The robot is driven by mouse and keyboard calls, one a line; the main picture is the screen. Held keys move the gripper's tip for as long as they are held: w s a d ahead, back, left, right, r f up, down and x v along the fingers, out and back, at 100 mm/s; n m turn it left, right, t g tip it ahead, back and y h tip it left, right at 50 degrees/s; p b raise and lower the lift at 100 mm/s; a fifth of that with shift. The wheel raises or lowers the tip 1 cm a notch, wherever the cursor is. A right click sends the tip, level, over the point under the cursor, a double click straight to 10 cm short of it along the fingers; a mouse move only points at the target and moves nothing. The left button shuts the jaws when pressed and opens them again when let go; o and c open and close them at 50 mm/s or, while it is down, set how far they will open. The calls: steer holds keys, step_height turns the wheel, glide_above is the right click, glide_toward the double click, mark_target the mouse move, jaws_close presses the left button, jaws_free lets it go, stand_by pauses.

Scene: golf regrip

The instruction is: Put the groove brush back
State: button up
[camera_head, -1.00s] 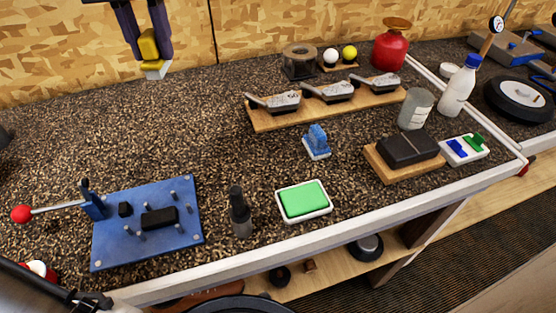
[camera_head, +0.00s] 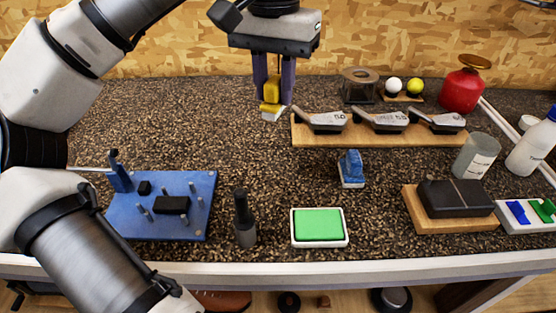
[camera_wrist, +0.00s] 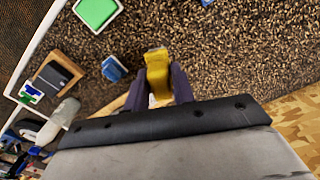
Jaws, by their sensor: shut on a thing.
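My gripper (camera_head: 273,85) is shut on a yellow brush (camera_head: 271,108) with a whitish lower end. It holds the brush above the bench, left of the club-head rack, with the pale end down. In the wrist view the yellow brush (camera_wrist: 156,68) sits between my dark fingers. A second, blue brush (camera_head: 351,169) stands on the bench below the rack, apart from my gripper. It also shows in the wrist view (camera_wrist: 114,69).
A wooden rack (camera_head: 380,138) bears three club heads. A blue pegged plate (camera_head: 184,222), a dark bottle (camera_head: 243,217), a green pad (camera_head: 319,225) and a dark block (camera_head: 455,198) stand along the front. A white tray (camera_head: 513,222) is at right. Speckled bench left of the rack is clear.

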step_height(320, 180, down, 14)
steer(key=shift+r, duration=0.2)
steer(key=shift+f, duration=0.15)
steer(key=o, duration=0.9)
step_height(320, 180, up, 12)
steer(key=shift+r, duration=0.15)
